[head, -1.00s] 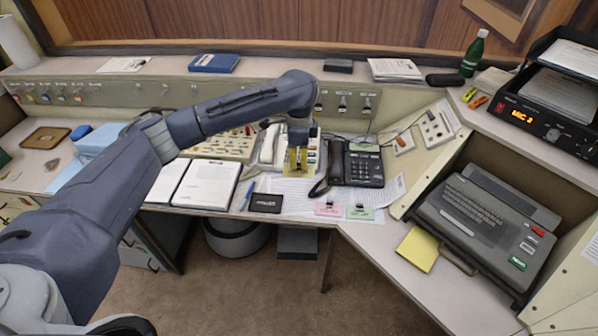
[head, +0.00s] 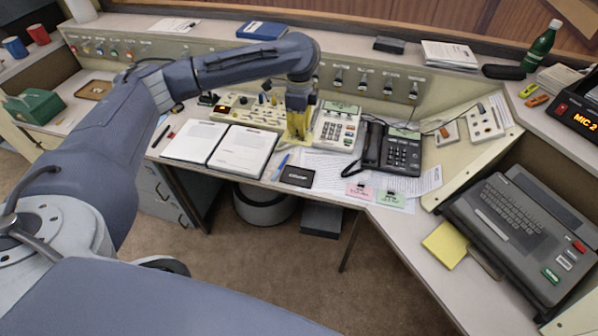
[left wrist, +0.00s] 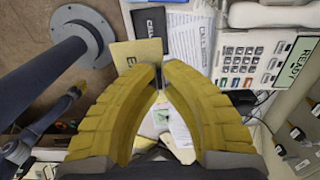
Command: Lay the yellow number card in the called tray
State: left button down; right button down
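My left gripper (head: 299,128) is above the desk, just left of the white keypad phone (head: 336,128). In the left wrist view its yellow fingers (left wrist: 160,72) are nearly together on the edge of a yellow-tan card (left wrist: 136,54) with dark print, only partly readable. In the head view the card blends with the yellow fingers. A small flat black tray-like item (head: 297,176) with a pale label lies at the desk's front edge; it also shows in the left wrist view (left wrist: 150,22). I cannot read whether it is the called tray. My right gripper is not in view.
An open binder (head: 240,151) lies left of the gripper. A dark desk phone (head: 398,152) and pink (head: 364,193) and green (head: 391,199) clipped cards are to the right. A yellow pad (head: 445,245) lies by the grey typewriter-like machine (head: 520,235). A brown tray (head: 94,90) is far left.

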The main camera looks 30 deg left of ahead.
aim_at(299, 172)
pick_arm(q)
notch_tip(299, 172, down, 18)
jog(key=shift+f, duration=0.1)
dwell(0.6)
jog(key=shift+f, duration=0.15)
jog(key=c, duration=1.6)
grip_release()
jog(key=shift+o, duration=0.2)
notch_tip(299, 172, up, 12)
